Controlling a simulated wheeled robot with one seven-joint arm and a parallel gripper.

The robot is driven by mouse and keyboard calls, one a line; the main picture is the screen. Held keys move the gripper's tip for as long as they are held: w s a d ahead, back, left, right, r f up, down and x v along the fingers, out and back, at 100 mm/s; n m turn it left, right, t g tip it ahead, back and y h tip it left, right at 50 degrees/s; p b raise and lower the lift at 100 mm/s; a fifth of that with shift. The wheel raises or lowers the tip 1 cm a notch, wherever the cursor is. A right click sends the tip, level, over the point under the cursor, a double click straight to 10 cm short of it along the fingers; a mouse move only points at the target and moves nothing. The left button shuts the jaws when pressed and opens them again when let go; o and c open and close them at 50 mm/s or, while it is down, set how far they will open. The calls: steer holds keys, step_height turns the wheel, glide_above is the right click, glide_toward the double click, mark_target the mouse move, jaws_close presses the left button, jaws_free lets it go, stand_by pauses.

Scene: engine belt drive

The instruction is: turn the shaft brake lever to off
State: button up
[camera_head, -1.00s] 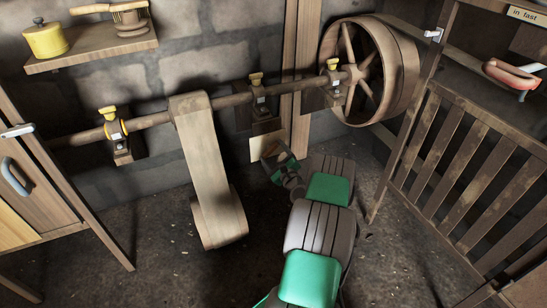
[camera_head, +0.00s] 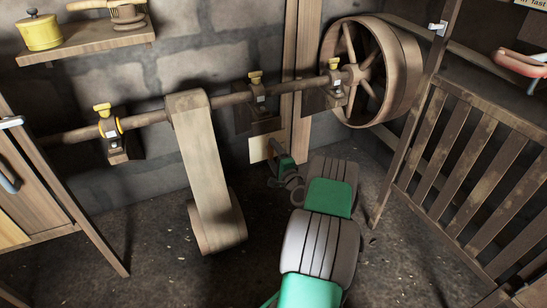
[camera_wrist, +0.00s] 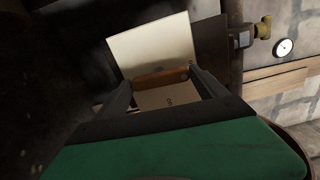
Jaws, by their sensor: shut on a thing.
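In the wrist view, a reddish-brown bar (camera_wrist: 160,77), the shaft brake lever's handle, lies crosswise between the fingertips of my gripper (camera_wrist: 163,82). The gripper is shut on it. Behind it is a cream plate (camera_wrist: 150,45), with small dark lettering below the bar that I cannot read for certain. In the head view, my gripper (camera_head: 273,152) is in front of the same cream plate (camera_head: 258,146), low on the wall beside the wooden post. The lever is hidden there by the gripper, so its exact angle cannot be told.
A long shaft (camera_head: 150,118) runs along the wall above my gripper, with a large spoked wheel (camera_head: 368,72) at its right end. A wide belt (camera_head: 208,160) hangs to the left. A slatted wooden gate (camera_head: 470,160) stands at the right. Floor is open between.

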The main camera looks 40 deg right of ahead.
steer(key=shift+n, duration=0.5)
steer(key=o, duration=1.3)
steer(key=p+v, duration=0.2)
steer(key=v, duration=0.5)
steer(key=shift+s, duration=0.4)
steer(key=shift+a+r, duration=0.1)
steer(key=shift+a, duration=0.05)
